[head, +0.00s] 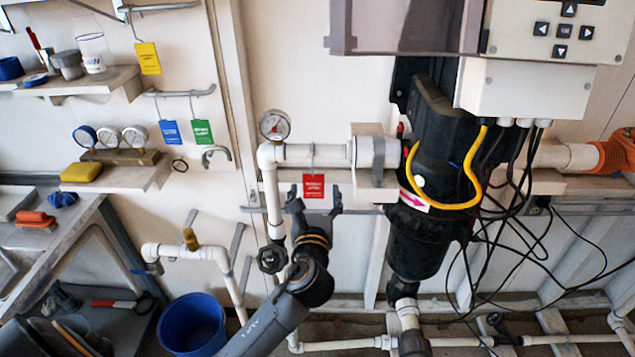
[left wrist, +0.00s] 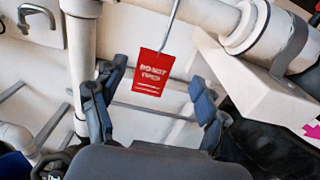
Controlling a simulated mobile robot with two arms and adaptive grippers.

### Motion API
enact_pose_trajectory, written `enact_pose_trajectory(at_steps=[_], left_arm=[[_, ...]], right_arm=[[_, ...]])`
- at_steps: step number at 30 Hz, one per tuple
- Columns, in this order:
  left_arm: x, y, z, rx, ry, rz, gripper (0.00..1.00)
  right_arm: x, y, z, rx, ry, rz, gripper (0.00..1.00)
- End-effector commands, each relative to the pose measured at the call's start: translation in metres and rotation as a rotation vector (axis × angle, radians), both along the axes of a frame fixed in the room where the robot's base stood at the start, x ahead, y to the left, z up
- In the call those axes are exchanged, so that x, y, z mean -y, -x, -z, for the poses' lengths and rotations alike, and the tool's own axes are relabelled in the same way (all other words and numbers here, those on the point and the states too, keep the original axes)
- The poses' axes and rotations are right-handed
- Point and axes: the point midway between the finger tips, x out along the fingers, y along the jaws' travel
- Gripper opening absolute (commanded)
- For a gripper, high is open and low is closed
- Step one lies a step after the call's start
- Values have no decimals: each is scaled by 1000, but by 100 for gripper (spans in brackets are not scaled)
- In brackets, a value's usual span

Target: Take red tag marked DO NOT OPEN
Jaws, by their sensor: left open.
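The red tag (head: 314,186) hangs from a wire hook on the white horizontal pipe, left of the black reactor body. In the left wrist view the red tag (left wrist: 152,73) shows white lettering that reads DO NOT OPEN, somewhat blurred. My left gripper (head: 315,203) is open just below and in front of the tag. In the left wrist view its two fingers (left wrist: 158,95) stand apart on either side of the tag's lower part, with nothing visibly held. My right gripper is not in view.
A pressure gauge (head: 274,125) and white pipe (head: 315,155) are close above the tag. The black reactor (head: 432,240) with a yellow cable stands to the right. Yellow (head: 148,58), blue (head: 171,132) and green (head: 202,132) tags hang at left. A blue bucket (head: 192,325) is below.

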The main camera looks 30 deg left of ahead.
Motion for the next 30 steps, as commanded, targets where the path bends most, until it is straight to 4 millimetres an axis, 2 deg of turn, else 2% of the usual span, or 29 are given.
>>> enact_pose_trajectory(at_steps=[9, 18, 20, 24, 26, 30], left_arm=[[-22, -38, -1, 0, 0, -1, 74], [-25, -43, 0, -1, 0, 1, 74], [-24, -43, 0, -1, 0, 0, 63], [-24, -43, 0, -1, 0, 0, 35], [-24, -43, 0, -1, 0, 0, 24], [-24, -43, 0, -1, 0, 0, 24]], right_arm=[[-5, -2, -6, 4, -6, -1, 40], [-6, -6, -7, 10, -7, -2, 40], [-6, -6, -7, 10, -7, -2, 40], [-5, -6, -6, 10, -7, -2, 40], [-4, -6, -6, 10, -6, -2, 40], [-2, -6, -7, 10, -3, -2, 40]])
